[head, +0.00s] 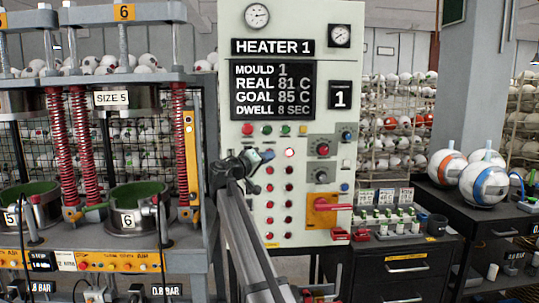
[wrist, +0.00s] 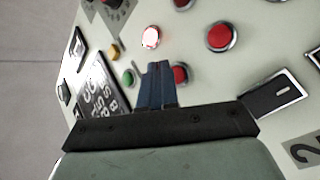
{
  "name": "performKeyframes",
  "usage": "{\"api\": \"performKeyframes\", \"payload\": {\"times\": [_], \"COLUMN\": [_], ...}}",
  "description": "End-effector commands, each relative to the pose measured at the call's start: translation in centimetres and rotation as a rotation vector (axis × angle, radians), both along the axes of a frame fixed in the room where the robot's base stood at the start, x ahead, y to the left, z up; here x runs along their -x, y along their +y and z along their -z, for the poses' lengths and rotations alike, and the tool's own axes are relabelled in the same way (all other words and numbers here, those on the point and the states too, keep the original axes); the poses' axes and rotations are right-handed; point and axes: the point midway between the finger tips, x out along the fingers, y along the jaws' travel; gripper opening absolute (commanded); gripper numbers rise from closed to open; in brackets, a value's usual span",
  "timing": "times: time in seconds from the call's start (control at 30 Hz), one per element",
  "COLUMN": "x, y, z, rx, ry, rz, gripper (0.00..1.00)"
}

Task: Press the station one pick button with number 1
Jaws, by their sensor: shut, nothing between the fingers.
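The pale control panel (head: 250,120) headed HEATER 1 stands in the middle of the head view. Its lower part has two columns of red buttons. One button at the top of the right column is lit (head: 289,153); a lit button also shows in the wrist view (wrist: 151,37). My gripper (head: 266,154) is in front of the panel, left of the lit button, shut and empty. In the wrist view my blue fingertips (wrist: 158,64) are beside a red button (wrist: 181,75), partly hidden by them. I cannot read which button carries number 1, nor tell whether the fingers touch the panel.
A display (head: 273,91) reads MOULD 1, REAL 81 C, GOAL 85 C. A plate with 1 (head: 340,96) is right of it. An orange plate with a red handle (head: 325,210) juts out lower right. A press (head: 112,100) stands left; a dark cabinet (head: 405,265) stands right.

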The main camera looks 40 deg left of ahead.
Motion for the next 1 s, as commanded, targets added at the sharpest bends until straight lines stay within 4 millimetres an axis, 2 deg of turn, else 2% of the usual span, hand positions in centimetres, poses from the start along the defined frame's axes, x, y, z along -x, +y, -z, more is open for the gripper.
{"api": "performKeyframes", "payload": {"times": [1.0], "x": [-0.74], "y": [0.69], "z": [0.00], "rx": [0.000], "ry": [0.000], "rz": [0.000], "gripper": [0.00]}}
